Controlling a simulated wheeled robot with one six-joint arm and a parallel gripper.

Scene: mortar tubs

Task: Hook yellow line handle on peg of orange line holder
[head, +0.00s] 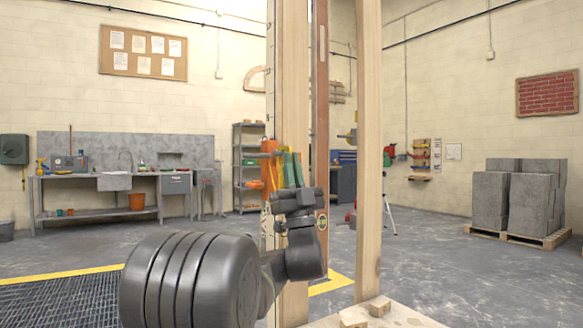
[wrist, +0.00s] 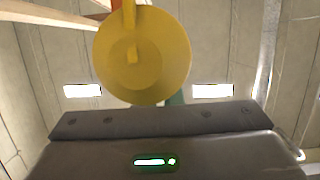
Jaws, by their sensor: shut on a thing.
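My gripper (head: 290,158), with green fingers, is raised in front of the wooden posts in the head view. It is shut on the yellow line handle (wrist: 165,72), a round yellow piece that fills the upper middle of the wrist view. The orange line holder (head: 269,180) is on the post just left of my fingers in the head view. The handle is mostly hidden by my fingers in the head view. I cannot tell whether it touches the peg.
Two upright wooden posts (head: 368,150) stand close around my arm. Small wood blocks (head: 379,306) lie on a board at their foot. A bench with a sink (head: 114,181) stands at the left wall. A pallet of grey blocks (head: 519,200) is at the right.

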